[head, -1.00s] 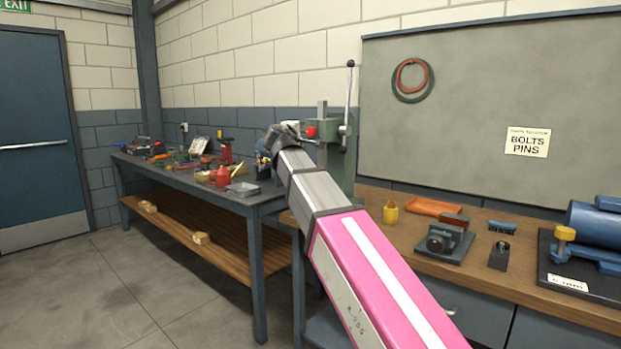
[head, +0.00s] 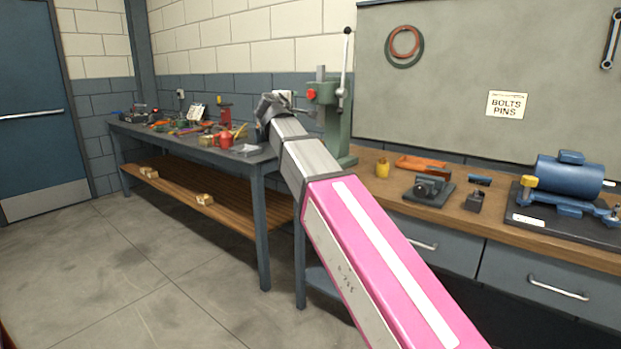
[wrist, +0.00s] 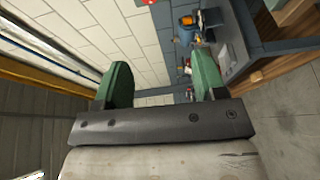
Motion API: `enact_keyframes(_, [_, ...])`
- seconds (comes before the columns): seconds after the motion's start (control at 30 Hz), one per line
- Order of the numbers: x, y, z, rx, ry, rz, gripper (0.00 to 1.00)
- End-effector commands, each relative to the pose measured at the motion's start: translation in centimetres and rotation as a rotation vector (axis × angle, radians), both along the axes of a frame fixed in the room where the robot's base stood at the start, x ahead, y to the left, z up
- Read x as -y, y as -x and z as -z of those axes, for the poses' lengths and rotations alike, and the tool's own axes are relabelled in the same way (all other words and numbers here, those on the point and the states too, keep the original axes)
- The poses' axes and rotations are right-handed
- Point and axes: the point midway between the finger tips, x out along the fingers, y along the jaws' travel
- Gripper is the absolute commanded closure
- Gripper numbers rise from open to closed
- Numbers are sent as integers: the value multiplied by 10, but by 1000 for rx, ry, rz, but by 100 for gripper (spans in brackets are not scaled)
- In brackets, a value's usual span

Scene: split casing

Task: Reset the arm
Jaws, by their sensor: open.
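My arm, pink and grey, reaches from the bottom right toward the middle in the head view. My gripper (wrist: 166,88) shows in the wrist view as two green fingers standing wide apart on a dark bar. It is open, with nothing between the fingers. In the head view the arm's end (head: 271,106) is in front of the far bench and the green press; its fingers cannot be made out there.
A green press (head: 338,130) stands at the left end of the wooden workbench (head: 400,209), near my arm in the picture. A blue motor (head: 568,180) sits on the right. The left bench (head: 262,215) holds several tools. The floor at left is clear.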

Motion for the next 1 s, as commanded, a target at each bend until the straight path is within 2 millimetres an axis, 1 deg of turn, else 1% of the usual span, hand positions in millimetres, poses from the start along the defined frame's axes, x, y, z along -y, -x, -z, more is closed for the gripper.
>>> enact_keyframes(0.17, [11, -3, 26, -37, -37, 14, 35])
enact_keyframes(0.27, [20, -6, 45, -65, -67, 26, 35])
enact_keyframes(0.43, [38, -9, 87, -127, -133, 54, 35])
enact_keyframes(0.57, [58, -9, 132, -191, -203, 88, 35])
enact_keyframes(0.67, [80, -7, 179, -260, -280, 131, 35])
enact_keyframes(0.7, [89, -5, 199, -289, -316, 151, 35])
enact_keyframes(0.77, [104, 0, 231, -335, -370, 185, 35])
enact_keyframes(0.8, [113, 4, 251, -365, -406, 207, 35])
enact_keyframes(0.87, [127, 11, 282, -411, -462, 245, 35])
enact_keyframes(0.9, [136, 16, 301, -439, -499, 269, 35])
enact_keyframes(0.97, [149, 25, 329, -483, -553, 310, 35])
enact_keyframes(1.0, [158, 32, 348, -510, -590, 338, 35])
